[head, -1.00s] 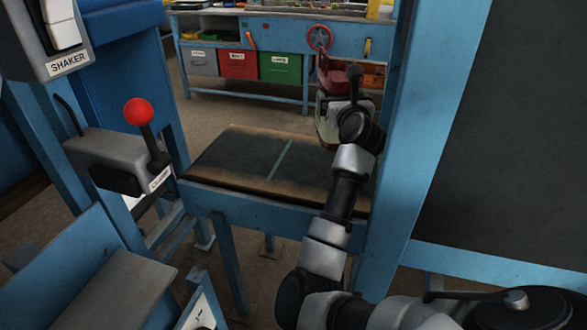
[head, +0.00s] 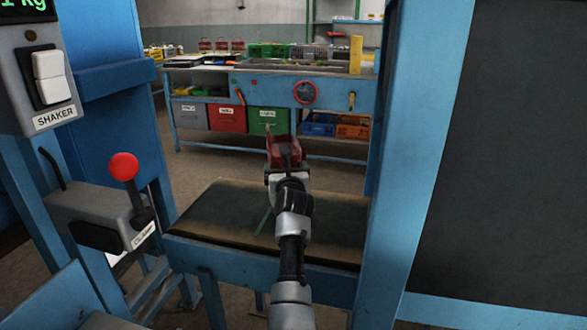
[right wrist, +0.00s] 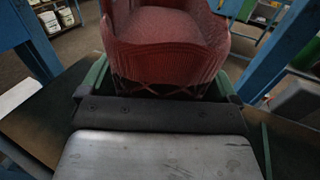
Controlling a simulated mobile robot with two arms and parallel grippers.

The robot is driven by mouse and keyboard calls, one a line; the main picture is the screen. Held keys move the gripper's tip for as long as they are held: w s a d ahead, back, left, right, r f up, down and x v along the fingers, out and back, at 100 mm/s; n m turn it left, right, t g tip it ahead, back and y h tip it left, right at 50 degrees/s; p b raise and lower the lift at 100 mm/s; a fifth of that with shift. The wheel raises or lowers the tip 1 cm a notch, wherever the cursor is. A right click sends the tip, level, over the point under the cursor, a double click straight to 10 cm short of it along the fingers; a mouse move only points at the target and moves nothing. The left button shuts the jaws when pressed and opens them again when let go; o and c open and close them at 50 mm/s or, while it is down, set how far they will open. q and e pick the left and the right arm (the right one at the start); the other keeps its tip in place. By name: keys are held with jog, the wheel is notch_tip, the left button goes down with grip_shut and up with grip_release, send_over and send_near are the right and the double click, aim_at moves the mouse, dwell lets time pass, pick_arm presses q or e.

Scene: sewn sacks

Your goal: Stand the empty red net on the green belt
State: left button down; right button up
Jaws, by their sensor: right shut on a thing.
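The red net (head: 283,150) is held at the far end of my right arm in the head view. It looks upright, above the far part of the belt. My right gripper (head: 284,166) is shut on it. In the right wrist view the red net (right wrist: 165,50) fills the top middle, with an open top and mesh sides. The belt (head: 212,212) is a dark, worn greenish surface with a green line across it; my right arm hides part of it. Whether the net's bottom touches the belt cannot be told. My left gripper is not in view.
Blue posts (head: 415,150) stand close right of the belt. At the left are a lever with a red knob (head: 124,166) and a shaker switch box (head: 45,85). A blue workbench (head: 335,90) with bins stands behind, across open floor.

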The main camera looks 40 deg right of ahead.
notch_tip(320, 180, down, 3)
jog(key=shift+f, duration=0.15)
jog(key=o, duration=1.5)
jog(key=shift+f, duration=0.35)
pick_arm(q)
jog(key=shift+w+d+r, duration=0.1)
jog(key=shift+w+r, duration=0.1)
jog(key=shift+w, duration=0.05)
pick_arm(e)
jog(key=shift+o, duration=0.2)
jog(key=shift+s+r, duration=0.1)
jog(key=shift+s, duration=0.05)
